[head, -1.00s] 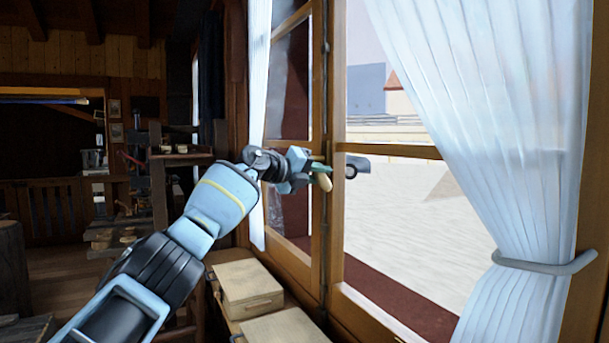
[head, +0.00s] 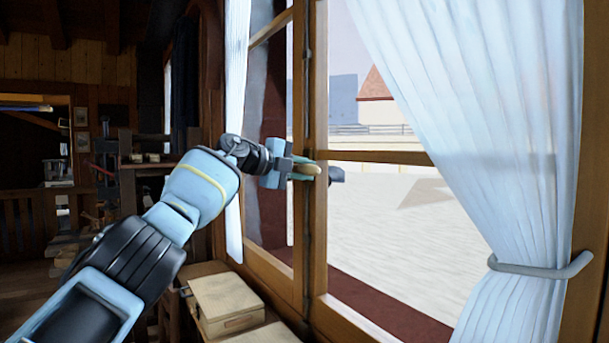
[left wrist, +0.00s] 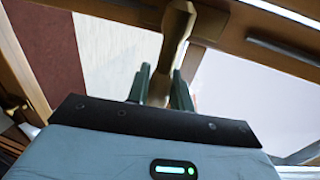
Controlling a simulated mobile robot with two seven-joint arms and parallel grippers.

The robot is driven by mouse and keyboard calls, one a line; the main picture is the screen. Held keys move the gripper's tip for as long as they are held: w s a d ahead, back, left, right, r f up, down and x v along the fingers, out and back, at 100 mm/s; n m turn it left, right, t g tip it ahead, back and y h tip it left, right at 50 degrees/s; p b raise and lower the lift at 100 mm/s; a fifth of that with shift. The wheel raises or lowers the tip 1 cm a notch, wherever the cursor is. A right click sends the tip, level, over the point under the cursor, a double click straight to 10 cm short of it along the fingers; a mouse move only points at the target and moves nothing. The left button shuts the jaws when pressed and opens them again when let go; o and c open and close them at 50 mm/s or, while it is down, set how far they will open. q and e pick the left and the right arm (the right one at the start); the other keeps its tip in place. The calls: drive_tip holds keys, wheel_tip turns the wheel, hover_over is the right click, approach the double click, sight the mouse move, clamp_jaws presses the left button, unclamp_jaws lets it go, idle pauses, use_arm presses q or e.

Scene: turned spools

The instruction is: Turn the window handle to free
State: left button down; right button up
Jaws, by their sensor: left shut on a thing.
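The window handle (head: 307,169) is a tan, rounded lever on the wooden window frame, a little above the middle of the head view. It now looks roughly level, though the gripper hides part of it. My left gripper (head: 297,167) comes in from the left and is shut on the handle. In the left wrist view, the handle (left wrist: 173,50) runs down from its mount at the top to between the two dark green fingers of the left gripper (left wrist: 163,92). My right gripper is not in view.
A white curtain (head: 500,150) with a grey tieback (head: 540,264) hangs on the right, and a narrower curtain (head: 236,120) hangs left of the window. Below the arm is a pale box (head: 226,303). The window frame (head: 318,240) is close to the gripper.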

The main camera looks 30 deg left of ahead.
use_arm(q)
drive_tip(key=shift+r, duration=0.2)
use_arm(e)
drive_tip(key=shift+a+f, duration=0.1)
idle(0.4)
use_arm(q)
drive_tip(key=c, duration=1.3)
unclamp_jaws()
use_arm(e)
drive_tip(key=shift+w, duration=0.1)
use_arm(q)
drive_tip(key=shift+p+v, duration=0.4)
drive_tip(key=shift+v, duration=0.35)
drive_tip(key=p+v, duration=0.2)
drive_tip(key=v, duration=0.4)
drive_tip(key=shift+s, duration=0.15)
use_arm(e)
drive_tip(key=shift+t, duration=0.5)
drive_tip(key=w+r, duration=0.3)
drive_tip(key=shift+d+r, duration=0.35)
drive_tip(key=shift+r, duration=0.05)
use_arm(q)
drive_tip(key=shift+f, duration=0.1)
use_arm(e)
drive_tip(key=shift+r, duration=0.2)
